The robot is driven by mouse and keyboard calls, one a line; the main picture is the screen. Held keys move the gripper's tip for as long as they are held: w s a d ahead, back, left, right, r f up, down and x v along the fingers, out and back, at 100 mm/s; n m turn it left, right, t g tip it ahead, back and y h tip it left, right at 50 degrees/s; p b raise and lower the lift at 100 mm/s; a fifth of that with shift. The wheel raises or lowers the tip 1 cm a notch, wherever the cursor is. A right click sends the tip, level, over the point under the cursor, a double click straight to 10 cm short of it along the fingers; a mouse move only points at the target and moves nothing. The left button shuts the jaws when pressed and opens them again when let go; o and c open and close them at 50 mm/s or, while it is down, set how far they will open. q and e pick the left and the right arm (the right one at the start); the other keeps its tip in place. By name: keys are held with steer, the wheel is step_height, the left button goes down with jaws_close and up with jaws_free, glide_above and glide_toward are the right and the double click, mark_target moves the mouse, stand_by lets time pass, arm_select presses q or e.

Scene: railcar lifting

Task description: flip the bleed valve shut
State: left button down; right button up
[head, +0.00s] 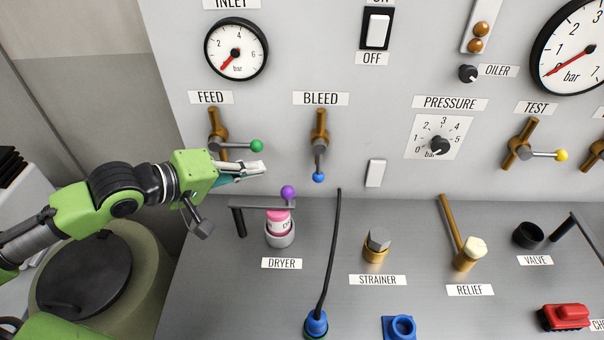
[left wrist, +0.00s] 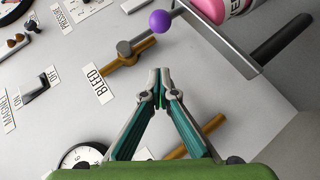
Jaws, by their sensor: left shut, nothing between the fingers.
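The bleed valve (head: 320,135) is a brass pipe on the upright panel under the BLEED label. Its short grey lever points straight down and ends in a blue ball (head: 318,177). In the left wrist view the valve's brass body (left wrist: 128,62) lies above and left of the fingertips, and its blue ball does not show. My left gripper (head: 263,168) is shut and empty, left of the bleed lever and apart from it, pointing right. Its closed fingertips (left wrist: 160,74) show in the left wrist view. My right gripper is not in view.
The feed valve's lever with a green ball (head: 257,146) is just above my left gripper. A purple ball (head: 288,192) on the dryer's handle stands just below right, over a pink canister (head: 279,220). A black hose (head: 330,255) rises from the lower deck. Free panel lies right of the bleed lever.

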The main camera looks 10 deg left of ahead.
mark_target(319, 163)
arm_select(q)
steer(key=shift+w, duration=0.15)
steer(key=s+d+f+p+x, duration=0.1)
steer(key=p+x, duration=0.3)
steer(key=x, duration=0.8)
steer(key=shift+s+d+f, duration=0.15)
steer(key=shift+s+d, duration=0.05)
steer(key=shift+d, duration=0.45)
